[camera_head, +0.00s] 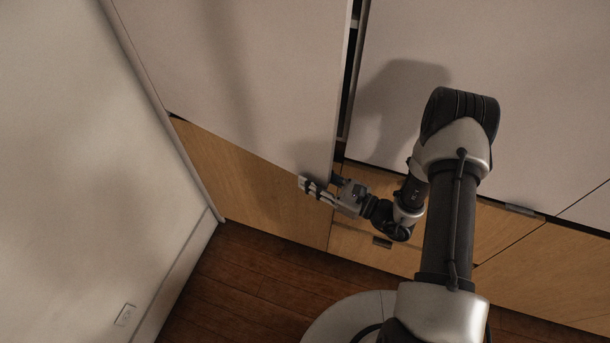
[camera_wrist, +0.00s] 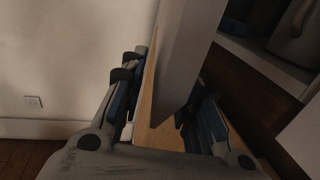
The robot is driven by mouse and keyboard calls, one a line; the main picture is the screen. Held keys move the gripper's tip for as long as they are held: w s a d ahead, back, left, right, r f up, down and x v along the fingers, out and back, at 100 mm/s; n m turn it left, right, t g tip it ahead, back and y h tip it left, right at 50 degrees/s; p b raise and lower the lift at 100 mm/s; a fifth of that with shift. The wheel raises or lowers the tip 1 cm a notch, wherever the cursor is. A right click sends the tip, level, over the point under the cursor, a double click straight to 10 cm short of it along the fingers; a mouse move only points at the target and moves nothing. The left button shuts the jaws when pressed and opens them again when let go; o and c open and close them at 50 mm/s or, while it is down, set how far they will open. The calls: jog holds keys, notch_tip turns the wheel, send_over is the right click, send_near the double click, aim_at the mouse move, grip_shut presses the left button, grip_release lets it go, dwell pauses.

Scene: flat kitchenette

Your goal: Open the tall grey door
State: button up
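The tall grey door (camera_head: 240,70) fills the upper left of the head view. It stands slightly ajar, with a narrow dark gap along its right edge. In the wrist view the door's edge (camera_wrist: 187,55) runs down between my fingers and ends in a lower corner. My gripper (camera_head: 318,188) is at the door's lower right corner; it also shows in the wrist view (camera_wrist: 168,105). Its fingers are spread, one on each side of the door edge. The left finger looks apart from the door. The right finger is partly hidden; I cannot tell whether it touches.
A wooden lower front (camera_head: 255,185) lies below the door, with wooden drawers (camera_head: 365,235) to its right. Another grey door (camera_head: 540,80) is at right. A wall (camera_head: 60,150) with an outlet (camera_head: 125,315) bounds the left. Wooden floor (camera_head: 235,275) is clear at lower left.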

jog(key=shift+x, duration=1.2)
jog(key=shift+c, duration=0.4)
grip_shut()
